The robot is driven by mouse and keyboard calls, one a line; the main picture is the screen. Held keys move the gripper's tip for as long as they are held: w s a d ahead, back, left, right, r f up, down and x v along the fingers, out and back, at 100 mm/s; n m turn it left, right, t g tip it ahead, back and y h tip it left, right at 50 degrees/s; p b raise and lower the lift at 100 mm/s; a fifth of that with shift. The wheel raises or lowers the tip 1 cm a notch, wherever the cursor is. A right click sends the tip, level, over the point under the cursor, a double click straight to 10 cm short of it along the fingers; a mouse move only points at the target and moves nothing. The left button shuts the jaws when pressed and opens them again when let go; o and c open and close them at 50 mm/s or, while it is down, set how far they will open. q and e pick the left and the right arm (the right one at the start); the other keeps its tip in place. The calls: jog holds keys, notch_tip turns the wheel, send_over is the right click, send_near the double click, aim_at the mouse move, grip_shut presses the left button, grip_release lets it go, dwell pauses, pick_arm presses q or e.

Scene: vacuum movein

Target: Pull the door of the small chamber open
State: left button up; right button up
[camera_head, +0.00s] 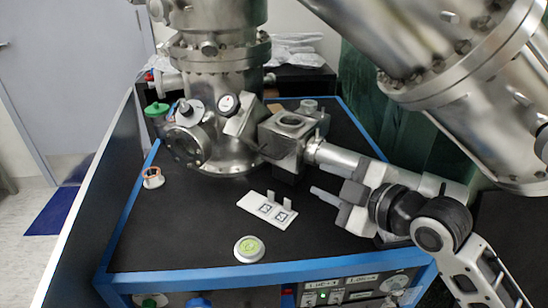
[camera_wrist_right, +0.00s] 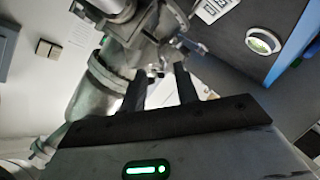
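The small chamber (camera_head: 289,150) is a boxy metal block with a round window on top, at the middle of the head view, joined to the large chamber. I cannot clearly tell its door apart or how far it stands open. My right gripper (camera_head: 320,178) comes in from the right, just right of the small chamber and above the black table. In the wrist view my right gripper (camera_wrist_right: 160,82) has its two dark fingers apart, with metal parts beyond them; I see nothing clamped between. Whether a finger touches the chamber cannot be told. My left gripper is not in view.
A white plate with two upright tabs (camera_head: 267,210) and a green-topped disc (camera_head: 249,249) lie on the black tabletop (camera_head: 190,240). The large steel chamber (camera_head: 210,80) stands behind. A thick steel tube (camera_head: 470,70) hangs at the upper right. The front left tabletop is clear.

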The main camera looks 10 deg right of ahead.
aim_at(274, 157)
jog(key=x, duration=1.6)
jog(key=shift+w+r, duration=0.1)
jog(key=shift+r, duration=0.3)
jog(key=shift+c, duration=0.3)
grip_shut()
